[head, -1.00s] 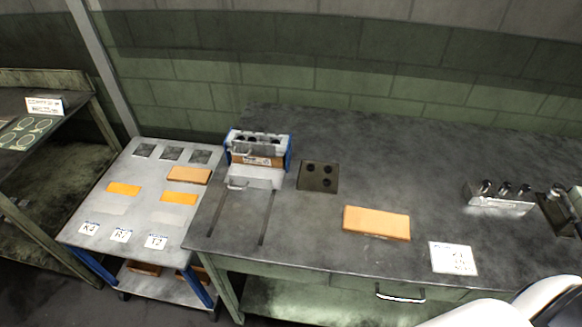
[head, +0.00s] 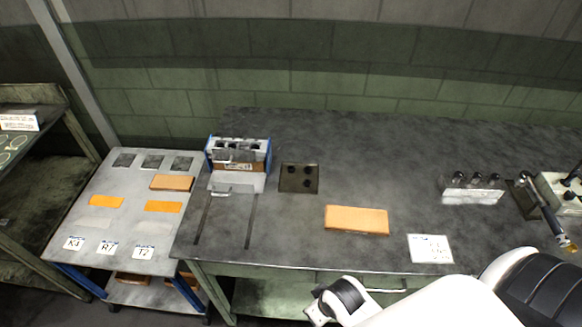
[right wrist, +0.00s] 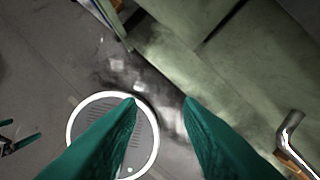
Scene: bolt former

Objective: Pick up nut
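I cannot make out a nut clearly in either view. A metal block with several dark-topped upright pieces (head: 473,194) stands on the right part of the workbench in the head view; the pieces are too small to identify. My right gripper (right wrist: 160,102) shows in the right wrist view with its two green fingers apart and nothing between them. It is over the floor beside the green bench front. What looks like my left gripper (right wrist: 17,134) shows at that view's left edge, its green fingertips apart. Neither gripper is in the head view.
The workbench (head: 330,130) carries a blue-sided fixture (head: 238,160), a dark plate with holes (head: 298,178), an orange block (head: 357,219), a white label card (head: 430,249) and a device with a lever (head: 552,205). A trolley (head: 122,190) stands left. A drawer handle (right wrist: 290,133) juts out.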

